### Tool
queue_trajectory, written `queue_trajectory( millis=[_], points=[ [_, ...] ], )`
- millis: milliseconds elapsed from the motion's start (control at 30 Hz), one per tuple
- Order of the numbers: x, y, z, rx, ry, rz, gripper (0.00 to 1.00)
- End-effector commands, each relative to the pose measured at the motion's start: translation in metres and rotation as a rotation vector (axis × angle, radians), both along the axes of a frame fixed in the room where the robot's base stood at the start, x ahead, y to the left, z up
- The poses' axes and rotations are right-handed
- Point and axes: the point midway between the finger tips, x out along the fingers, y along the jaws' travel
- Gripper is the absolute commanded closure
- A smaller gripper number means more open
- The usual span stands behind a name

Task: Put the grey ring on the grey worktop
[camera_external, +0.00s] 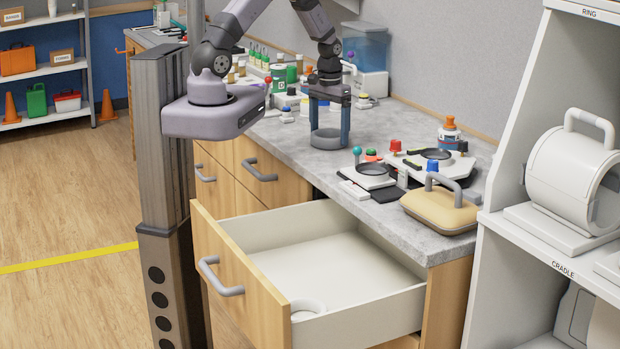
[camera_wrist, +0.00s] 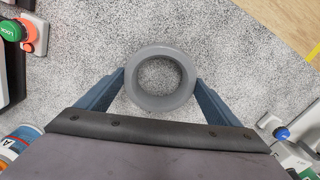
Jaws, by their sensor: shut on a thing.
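The grey ring (camera_wrist: 160,103) lies flat between the two blue fingers of my gripper (camera_wrist: 160,92) in the wrist view. My gripper is shut on it, one finger on each side. In the external view the ring (camera_external: 327,144) is at the lower ends of my gripper's fingers (camera_external: 330,128), at or just above the speckled grey worktop (camera_external: 300,160). I cannot tell whether it touches the surface. The worktop also fills the middle of the wrist view (camera_wrist: 90,65).
Devices with coloured knobs (camera_external: 372,175) and a beige handled case (camera_external: 440,208) stand to the right. Bottles (camera_external: 280,75) stand behind. White shelving (camera_external: 500,170) rises at far right.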

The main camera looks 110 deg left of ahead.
Motion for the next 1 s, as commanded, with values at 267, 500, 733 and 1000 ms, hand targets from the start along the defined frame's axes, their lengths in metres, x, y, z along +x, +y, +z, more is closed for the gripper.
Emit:
queue_trajectory(
  millis=[267,500,733,1000],
  points=[
    [0.000,0.000,-0.001,0.001,0.000,0.000,0.42],
    [0.000,0.000,-0.003,0.000,0.000,0.000,0.00],
    [0.000,0.000,-0.002,0.000,0.000,0.000,0.00],
    [0.001,0.001,0.014,0.004,-0.002,0.000,0.00]
  ],
)
